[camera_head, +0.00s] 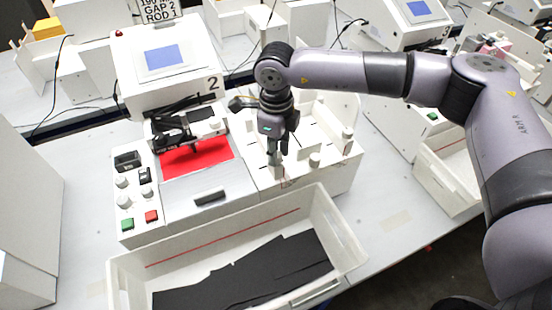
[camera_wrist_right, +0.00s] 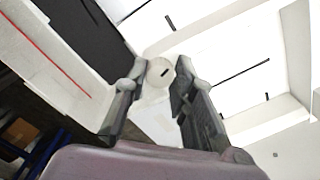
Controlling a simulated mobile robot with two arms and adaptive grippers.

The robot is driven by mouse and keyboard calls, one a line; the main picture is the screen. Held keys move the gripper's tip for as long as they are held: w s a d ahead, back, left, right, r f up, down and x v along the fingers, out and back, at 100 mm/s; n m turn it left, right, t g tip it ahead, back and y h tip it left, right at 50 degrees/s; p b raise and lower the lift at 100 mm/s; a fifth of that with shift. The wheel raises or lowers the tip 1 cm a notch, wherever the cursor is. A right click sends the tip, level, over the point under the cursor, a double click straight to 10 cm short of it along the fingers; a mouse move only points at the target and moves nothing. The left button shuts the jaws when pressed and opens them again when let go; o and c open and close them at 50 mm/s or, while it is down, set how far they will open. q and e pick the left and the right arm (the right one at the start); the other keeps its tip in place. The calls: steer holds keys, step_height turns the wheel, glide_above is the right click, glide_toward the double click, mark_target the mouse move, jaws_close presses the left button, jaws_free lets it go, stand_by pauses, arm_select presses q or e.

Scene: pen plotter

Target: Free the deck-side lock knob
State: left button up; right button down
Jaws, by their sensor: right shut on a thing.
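The right gripper (camera_head: 277,168) points down over the white side deck of machine 2 (camera_head: 300,150), to the right of the red sheet (camera_head: 197,157). Its fingers are shut on a white round knob (camera_wrist_right: 160,71), which has a short dark mark on its top in the right wrist view. In the head view the fingers mostly hide this knob. The left gripper is not in view.
A white open tray (camera_head: 352,250) with dark sheets (camera_head: 245,278) lies in front of the machine. A button panel (camera_head: 126,200) is at the machine's left. The dark carriage (camera_head: 180,132) sits behind the red sheet. Other machines stand behind and at right.

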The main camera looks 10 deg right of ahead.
steer(key=n+b, duration=0.8)
steer(key=b, duration=0.1)
steer(key=shift+f, duration=0.2)
steer(key=n+b, duration=0.2)
steer(key=n, duration=0.1)
steer(key=shift+r+n+b, duration=0.1)
steer(key=shift+n+b, duration=0.2)
steer(key=shift+b, duration=0.05)
steer(key=shift+r+n+b, duration=0.1)
steer(key=shift+n+b, duration=0.5)
steer(key=shift+n, duration=0.7)
steer(key=c, duration=1.3)
jaws_free()
steer(key=shift+c, duration=0.2)
steer(key=shift+r, duration=0.15)
step_height(320, 180, up, 12)
